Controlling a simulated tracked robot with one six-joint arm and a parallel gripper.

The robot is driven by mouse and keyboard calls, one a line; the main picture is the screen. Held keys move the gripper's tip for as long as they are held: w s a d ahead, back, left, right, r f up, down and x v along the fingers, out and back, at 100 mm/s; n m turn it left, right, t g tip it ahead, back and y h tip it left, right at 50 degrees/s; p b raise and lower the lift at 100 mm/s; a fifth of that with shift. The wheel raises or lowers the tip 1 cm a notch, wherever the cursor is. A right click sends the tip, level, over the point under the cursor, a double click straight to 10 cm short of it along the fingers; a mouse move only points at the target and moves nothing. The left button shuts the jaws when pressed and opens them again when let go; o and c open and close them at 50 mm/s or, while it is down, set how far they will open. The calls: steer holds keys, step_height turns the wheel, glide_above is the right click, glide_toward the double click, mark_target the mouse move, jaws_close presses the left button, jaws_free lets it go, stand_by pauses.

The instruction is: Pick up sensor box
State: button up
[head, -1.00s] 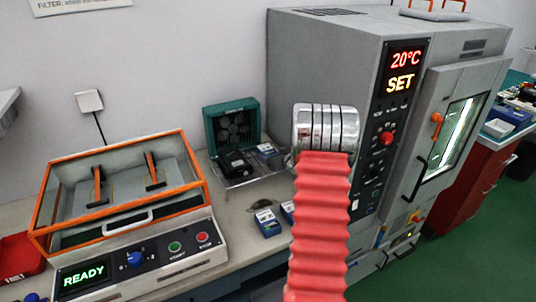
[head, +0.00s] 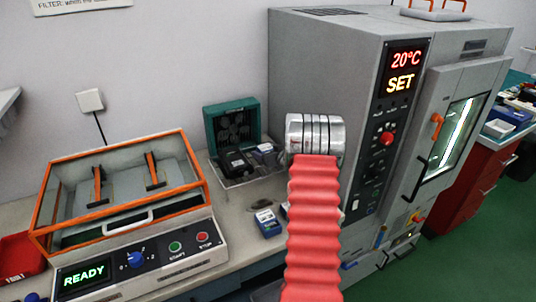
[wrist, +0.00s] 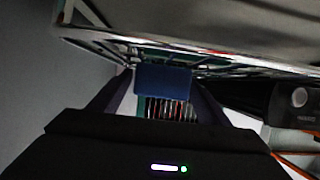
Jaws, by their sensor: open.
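Small blue boxes with pale labels, which look like sensor boxes, show in the head view: one on the bench front (head: 267,222) and one at the wire tray (head: 265,148). In the wrist view my gripper (wrist: 163,88) is open, its dark fingers on either side of a blue box-like thing (wrist: 163,78). I cannot tell whether they touch it, or which box of the head view it is. Thin, striped, reddish and pale shapes show just below it. In the head view my red-sleeved arm and its metal end hide the gripper.
The wire tray (head: 250,181) also holds dark items, with a green case (head: 232,124) behind. An orange-framed machine (head: 125,165) stands left. A large grey chamber (head: 322,75) stands right. In the wrist view a metal wire frame (wrist: 100,40) lies close above the fingers.

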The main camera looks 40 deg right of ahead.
mark_target(267, 149)
steer(key=shift+c, duration=0.2)
steer(key=c, duration=1.3)
steer(key=shift+r, duration=5)
